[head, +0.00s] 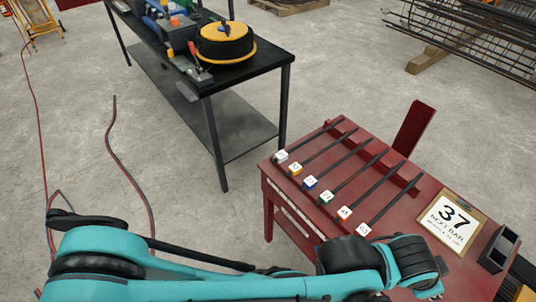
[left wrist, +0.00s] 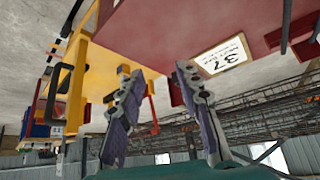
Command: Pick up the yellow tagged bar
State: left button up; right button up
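The yellow tagged bar (head: 296,169) lies on the red table in the head view, second from the left in a row of dark bars. Its tag is at the near end, and its far part rests across a red rail. No gripper touches it. My left gripper (left wrist: 160,112) shows in the left wrist view with its two fingers spread apart and nothing between them. In the head view a teal arm crosses the bottom, and I cannot make out a gripper there. My right gripper is in neither view.
The red table (head: 430,200) also holds several other tagged bars and a sign (head: 453,221) reading 37. A black workbench (head: 262,68) with a yellow-and-black reel (head: 224,42) stands behind left. Hoses lie on the left floor. A rebar cage (head: 480,40) lies back right.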

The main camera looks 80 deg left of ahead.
aim_at(296, 169)
jog(key=u, duration=2.3)
